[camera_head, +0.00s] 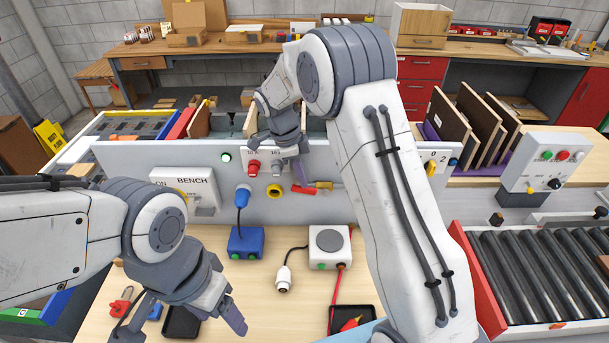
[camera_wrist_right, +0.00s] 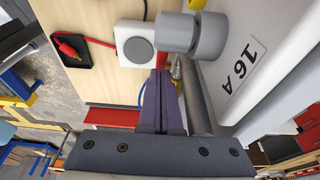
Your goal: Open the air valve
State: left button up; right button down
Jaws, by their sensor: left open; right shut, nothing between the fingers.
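On the upright grey panel, a red lever (camera_head: 303,190) sits beside a brass-yellow fitting (camera_head: 324,185); together they look like the air valve. The lever lies roughly level. My right gripper (camera_head: 301,178) is in front of the panel, just above the lever, its fingers pointing down. In the right wrist view its purple fingers (camera_wrist_right: 166,103) are together and empty. A small red patch shows behind them; whether they touch the lever I cannot tell. My left gripper (camera_head: 186,316) is open and empty over the bench at lower left, apart from the panel.
A blue plug (camera_head: 242,196) runs to a blue box (camera_head: 246,241). A white box (camera_head: 329,246), loose white plug (camera_head: 283,280) and dark trays occupy the bench.

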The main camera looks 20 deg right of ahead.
jog(key=shift+s+d, duration=0.1)
jog(key=shift+d, duration=0.25)
jog(key=r+p, duration=0.2)
jog(key=r, duration=0.1)
jog(key=d+r+p, duration=0.1)
jog(key=r, duration=0.1)
jog(key=shift+s, duration=0.1)
jog(key=shift+a+r+b, duration=0.2)
jog(key=shift+a+b, duration=0.45)
jog(key=shift+b, duration=0.25)
jog(key=w+a+r+b, duration=0.2)
jog(key=a+r, duration=0.2)
jog(key=r, duration=0.3)
jog(key=n+t+y+b, duration=0.1)
jog(key=n+y+b, duration=0.3)
jog(key=n, duration=1)
send_over(308, 188)
jog(key=d, duration=0.1)
jog(key=d+n+y, duration=0.1)
jog(key=n, duration=0.3)
jog(key=shift+t, duration=0.4)
jog(key=p+x, duration=0.1)
jog(key=x, duration=0.7)
jog(key=p+x, duration=0.1)
jog(key=x, duration=0.4)
jog(key=shift+s+p, duration=0.3)
jog(key=shift+p, duration=0.05)
jog(key=shift+f, duration=0.2)
